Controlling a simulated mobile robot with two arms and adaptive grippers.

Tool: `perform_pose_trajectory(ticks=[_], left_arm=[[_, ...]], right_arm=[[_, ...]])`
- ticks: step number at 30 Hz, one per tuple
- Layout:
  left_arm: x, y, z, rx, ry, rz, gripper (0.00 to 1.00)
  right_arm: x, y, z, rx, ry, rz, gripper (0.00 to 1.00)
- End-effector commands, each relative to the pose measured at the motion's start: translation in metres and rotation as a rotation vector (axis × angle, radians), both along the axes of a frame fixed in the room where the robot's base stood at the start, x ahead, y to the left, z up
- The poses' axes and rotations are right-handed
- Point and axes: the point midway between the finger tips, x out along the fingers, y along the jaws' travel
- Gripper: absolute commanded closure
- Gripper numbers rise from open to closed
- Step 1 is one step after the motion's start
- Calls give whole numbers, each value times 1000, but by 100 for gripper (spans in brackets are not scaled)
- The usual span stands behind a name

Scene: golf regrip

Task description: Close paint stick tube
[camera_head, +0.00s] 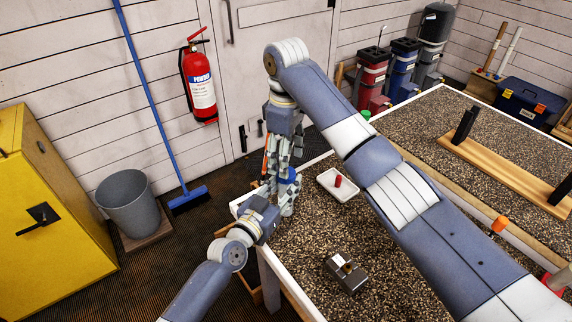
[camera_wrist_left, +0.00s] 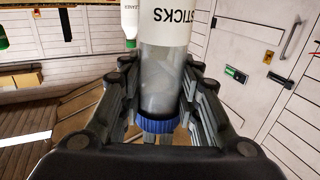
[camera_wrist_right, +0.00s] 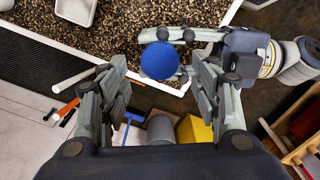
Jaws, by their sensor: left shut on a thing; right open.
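In the left wrist view the tube stands between the fingers, with a white, upside-down label reading "STICKS". A blue cap (camera_wrist_left: 157,125) is at its lower end in that view. The right wrist view shows the round blue cap (camera_wrist_right: 159,60) end-on, with the tube hidden behind it. My right gripper (camera_wrist_right: 158,78) is open, its fingers either side of the cap and apart from it. In the head view the blue cap (camera_head: 291,175) is partly covered by fingers.
A white tray (camera_head: 326,187) with a red piece (camera_head: 338,181) lies right of the grippers. A metal block (camera_head: 347,272) stands on the gravelly tabletop (camera_head: 300,255). A blue broom (camera_head: 187,199) and grey bin (camera_head: 130,203) stand on the floor to the left.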

Motion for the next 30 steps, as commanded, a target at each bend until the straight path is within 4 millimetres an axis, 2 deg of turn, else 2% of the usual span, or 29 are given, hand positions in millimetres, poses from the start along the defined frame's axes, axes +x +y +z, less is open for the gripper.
perform_pose_trajectory(ticks=[11,21,30], left_arm=[[0,0,0,1,1,0,100],[0,0,0,1,1,0,100],[0,0,0,1,1,0,100]], right_arm=[[0,0,5,-2,-1,9,44],[2,1,32,-6,-12,212,44],[0,0,39,-1,1,284,44]])
